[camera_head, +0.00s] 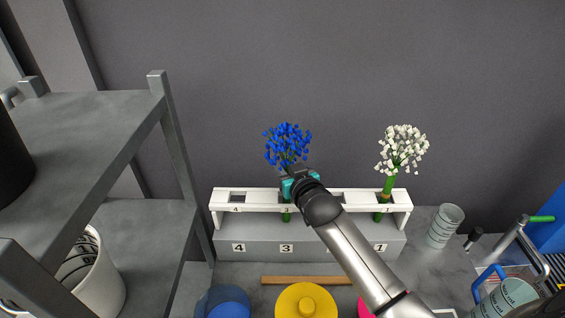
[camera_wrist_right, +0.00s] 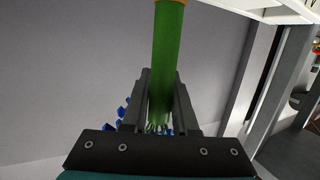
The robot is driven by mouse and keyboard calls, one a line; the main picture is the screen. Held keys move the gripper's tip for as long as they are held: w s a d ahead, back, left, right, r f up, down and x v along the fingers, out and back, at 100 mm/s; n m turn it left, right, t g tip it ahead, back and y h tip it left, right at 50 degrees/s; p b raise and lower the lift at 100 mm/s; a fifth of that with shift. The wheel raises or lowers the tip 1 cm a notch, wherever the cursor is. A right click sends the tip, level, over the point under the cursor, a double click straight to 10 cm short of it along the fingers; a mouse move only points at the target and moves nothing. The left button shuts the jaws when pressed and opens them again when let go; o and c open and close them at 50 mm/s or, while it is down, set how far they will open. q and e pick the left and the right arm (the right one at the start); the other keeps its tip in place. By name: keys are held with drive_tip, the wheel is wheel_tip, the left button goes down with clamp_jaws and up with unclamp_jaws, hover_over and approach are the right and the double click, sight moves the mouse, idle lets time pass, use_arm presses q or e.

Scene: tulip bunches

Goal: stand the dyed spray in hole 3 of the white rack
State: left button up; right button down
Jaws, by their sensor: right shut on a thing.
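The dyed spray (camera_head: 287,143), a blue flower head on a green stem, stands upright over position 3 of the white rack (camera_head: 258,198). My right gripper (camera_head: 297,181) is shut on its stem just above the rack's top board. A green piece of stem shows below the board under label 3, so the stem seems to pass down through there. In the right wrist view the green stem (camera_wrist_right: 166,60) lies between the two fingers, with blue petals low behind them. My left gripper is not in view.
A white spray (camera_head: 402,150) stands in hole 1. Hole 4 is empty; hole 2 is mostly covered by my arm. A grey shelf (camera_head: 150,220) stands close at left. A ribbed cup (camera_head: 445,226) is at right. Blue and yellow round things (camera_head: 306,301) lie in front.

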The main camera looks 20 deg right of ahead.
drive_tip(key=c, duration=0.6)
unclamp_jaws()
drive_tip(key=shift+s, duration=0.1)
drive_tip(key=s+p, duration=0.5)
drive_tip(key=s, duration=0.3)
drive_tip(key=shift+s+a, duration=0.25)
drive_tip(key=shift+s, duration=0.1)
idle(0.5)
drive_tip(key=shift+f, duration=0.1)
idle(0.8)
